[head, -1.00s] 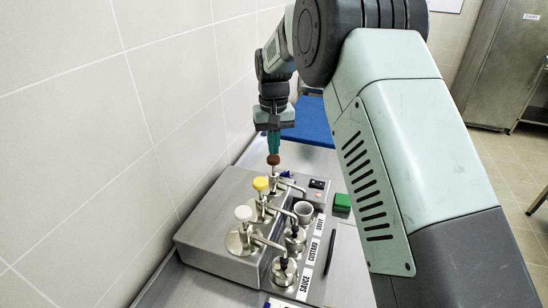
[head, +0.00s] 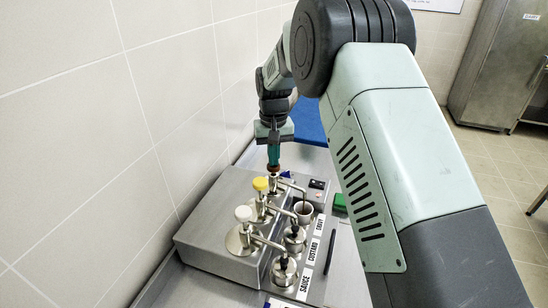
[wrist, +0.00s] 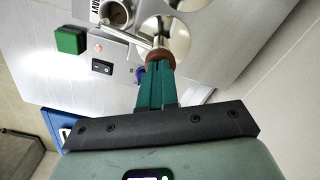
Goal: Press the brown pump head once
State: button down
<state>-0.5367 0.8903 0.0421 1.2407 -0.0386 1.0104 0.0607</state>
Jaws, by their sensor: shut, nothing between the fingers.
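The brown pump head (head: 273,169) is at the far end of a row of pumps on the steel dispenser, beyond the yellow and white heads. My gripper (head: 273,162) is shut and empty, pointing down with its green fingertips on top of the brown head, which sits low. In the wrist view the closed fingertips (wrist: 159,62) cover most of the brown head (wrist: 151,55); only its rim shows. A small cup (head: 304,210) stands under the spout, with a thin dark streak above it. Brown shows inside the cup in the wrist view (wrist: 117,13).
The yellow head (head: 260,184) and white head (head: 243,214) stand raised nearby. A tiled wall is close on the left. A blue surface (head: 308,122) lies behind.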

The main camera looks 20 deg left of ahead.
jog(key=shift+f, duration=0.35)
jog(key=shift+r, duration=2.35)
jog(key=shift+r, duration=0.1)
jog(key=shift+r, duration=2.4)
